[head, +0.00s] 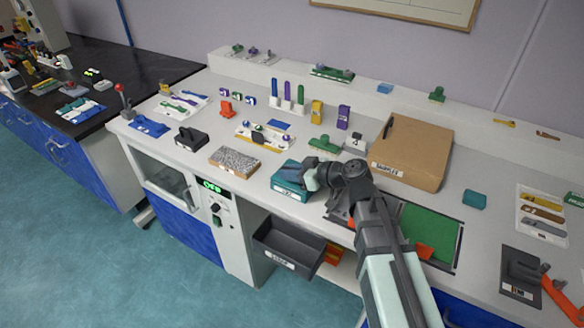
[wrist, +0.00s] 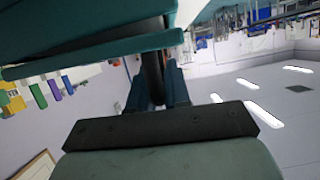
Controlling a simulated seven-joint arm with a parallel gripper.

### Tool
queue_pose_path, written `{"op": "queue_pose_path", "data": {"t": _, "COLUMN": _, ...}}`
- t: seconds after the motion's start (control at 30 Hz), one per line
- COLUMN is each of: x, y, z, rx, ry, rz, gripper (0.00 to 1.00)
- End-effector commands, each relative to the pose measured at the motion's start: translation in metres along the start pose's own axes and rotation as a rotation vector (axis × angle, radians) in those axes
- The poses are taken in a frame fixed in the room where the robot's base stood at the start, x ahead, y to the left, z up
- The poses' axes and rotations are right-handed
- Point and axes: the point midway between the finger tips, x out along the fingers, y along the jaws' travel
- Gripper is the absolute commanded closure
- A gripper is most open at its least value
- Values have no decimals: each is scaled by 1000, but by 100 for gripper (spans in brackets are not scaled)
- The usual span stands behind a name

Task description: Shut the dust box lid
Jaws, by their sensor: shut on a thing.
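The dust box appears to be the small teal box (head: 289,190) with a white label on its front, at the middle of the bench. My gripper (head: 311,178) is at its upper right side and covers part of its top. In the wrist view, teal slabs (wrist: 95,56) of the box fill the upper left. There my gripper (wrist: 155,92) is shut on a dark upright piece (wrist: 152,72), which looks like the lid's handle. The head view does not show clearly how far the lid stands open.
A cardboard box (head: 415,150) stands behind and right of my gripper. A speckled block (head: 234,161) lies to the left, and a green clamp (head: 325,145) stands behind. A grey bin (head: 289,246) hangs below the bench edge.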

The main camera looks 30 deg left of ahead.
Motion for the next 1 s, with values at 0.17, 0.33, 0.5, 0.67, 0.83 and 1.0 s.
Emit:
{"op": "queue_pose_path", "data": {"t": 0.17, "x": 2, "y": 2, "z": 4, "rx": 4, "ry": -2, "rz": 7, "gripper": 100}}
{"op": "queue_pose_path", "data": {"t": 0.33, "x": 3, "y": 1, "z": 5, "rx": 5, "ry": -1, "rz": 7, "gripper": 100}}
{"op": "queue_pose_path", "data": {"t": 0.5, "x": 3, "y": 1, "z": 4, "rx": 6, "ry": -1, "rz": 7, "gripper": 100}}
{"op": "queue_pose_path", "data": {"t": 0.67, "x": 3, "y": 2, "z": 4, "rx": 7, "ry": 0, "rz": 7, "gripper": 80}}
{"op": "queue_pose_path", "data": {"t": 0.83, "x": 3, "y": 0, "z": 4, "rx": 6, "ry": 0, "rz": 4, "gripper": 64}}
{"op": "queue_pose_path", "data": {"t": 1.0, "x": 2, "y": -1, "z": 4, "rx": 5, "ry": 0, "rz": 2, "gripper": 62}}
